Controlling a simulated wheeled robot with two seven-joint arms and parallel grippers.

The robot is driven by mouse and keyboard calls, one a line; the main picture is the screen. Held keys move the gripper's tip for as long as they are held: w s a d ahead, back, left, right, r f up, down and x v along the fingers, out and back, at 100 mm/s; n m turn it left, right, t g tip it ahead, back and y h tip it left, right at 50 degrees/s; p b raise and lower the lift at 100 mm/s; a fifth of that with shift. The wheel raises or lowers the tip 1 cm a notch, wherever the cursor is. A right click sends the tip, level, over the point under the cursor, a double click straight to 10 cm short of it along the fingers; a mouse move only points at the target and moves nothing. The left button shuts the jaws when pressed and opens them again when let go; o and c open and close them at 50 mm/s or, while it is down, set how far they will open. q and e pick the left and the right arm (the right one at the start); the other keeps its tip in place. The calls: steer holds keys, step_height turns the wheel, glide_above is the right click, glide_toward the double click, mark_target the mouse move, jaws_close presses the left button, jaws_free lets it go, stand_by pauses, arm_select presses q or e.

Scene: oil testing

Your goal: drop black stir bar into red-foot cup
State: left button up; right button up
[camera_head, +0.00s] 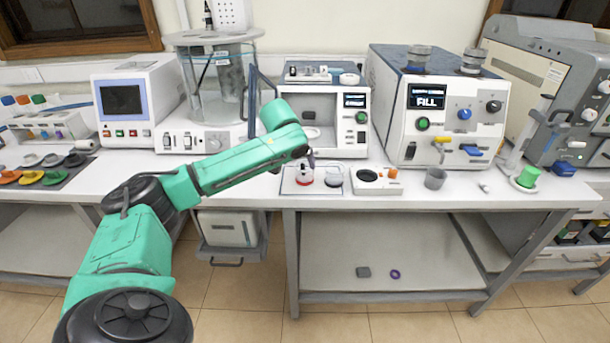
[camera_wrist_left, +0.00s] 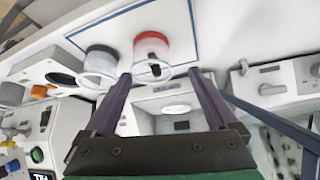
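The red-foot cup (camera_head: 304,178) is a clear glass on a white mat (camera_head: 286,184) at the bench's front. In the left wrist view, its red foot (camera_wrist_left: 151,39) points away and its rim faces the camera. A small dark piece, seemingly the black stir bar (camera_wrist_left: 154,67), shows within the cup's outline; I cannot tell how deep it sits. My left gripper (camera_head: 309,158) is just above the cup, pointing down. In the left wrist view its fingers (camera_wrist_left: 159,74) are spread apart with nothing pinched between them. My right gripper is in neither view.
A clear cup with a dark foot (camera_head: 333,177) stands right of the red-foot cup. A white device with a black round plate (camera_head: 368,175) and a grey beaker (camera_head: 435,178) are farther right. A white machine with an open chamber (camera_head: 319,132) stands close behind.

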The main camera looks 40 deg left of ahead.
arm_select(q)
steer(key=b+v, duration=0.1)
steer(key=v, duration=1.3)
steer(key=shift+r, duration=0.2)
steer(key=shift+s, duration=0.15)
